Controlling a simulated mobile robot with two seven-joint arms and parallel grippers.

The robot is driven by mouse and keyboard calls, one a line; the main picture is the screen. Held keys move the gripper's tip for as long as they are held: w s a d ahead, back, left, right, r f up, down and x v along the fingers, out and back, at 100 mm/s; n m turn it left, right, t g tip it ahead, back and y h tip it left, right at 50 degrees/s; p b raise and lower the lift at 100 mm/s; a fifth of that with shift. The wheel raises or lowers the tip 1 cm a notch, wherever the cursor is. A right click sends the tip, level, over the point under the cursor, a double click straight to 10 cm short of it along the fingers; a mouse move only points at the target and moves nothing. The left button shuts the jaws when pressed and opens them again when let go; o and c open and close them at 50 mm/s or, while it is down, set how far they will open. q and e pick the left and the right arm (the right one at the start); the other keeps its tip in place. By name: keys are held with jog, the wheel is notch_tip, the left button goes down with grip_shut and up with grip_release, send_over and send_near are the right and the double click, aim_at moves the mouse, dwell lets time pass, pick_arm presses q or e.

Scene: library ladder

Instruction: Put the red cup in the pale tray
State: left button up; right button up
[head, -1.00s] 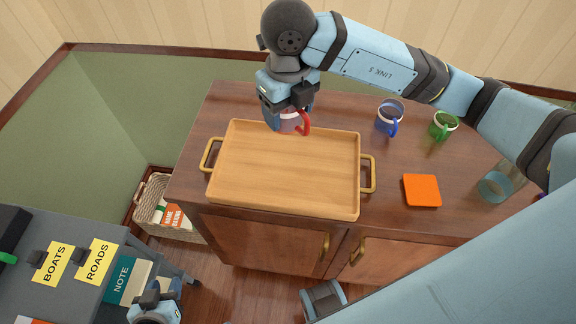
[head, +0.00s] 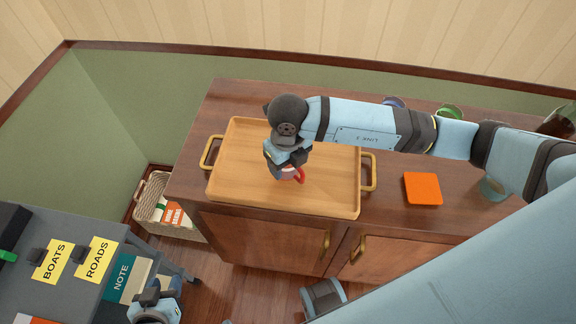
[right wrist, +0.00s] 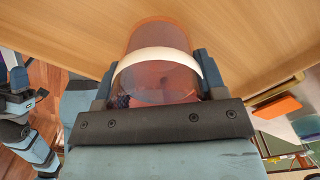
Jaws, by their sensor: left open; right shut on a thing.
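The red cup (head: 298,175) shows its red handle below my right gripper (head: 288,170) in the head view. In the right wrist view the cup (right wrist: 158,65) is a translucent reddish body with a white band, between the two fingers of my right gripper (right wrist: 155,80), which is shut on it. The pale wooden tray (head: 235,185) lies on the cabinet top. The cup is over the tray's right-middle part; whether it touches the floor of the tray I cannot tell. My left gripper (head: 155,298) is open, low at the left, away from the tray.
A blue cup (head: 394,102) and a green cup (head: 450,111) stand behind my right arm, partly hidden. An orange square (head: 422,189) and a glass (head: 492,188) are right of the tray. A grey desk (head: 40,285) with labelled items and a basket (head: 152,205) are at left.

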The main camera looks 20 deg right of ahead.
notch_tip(320, 180, down, 2)
jog(key=shift+f, duration=0.15)
jog(key=shift+f, duration=0.2)
jog(key=o, duration=1)
jog(key=shift+r, duration=0.15)
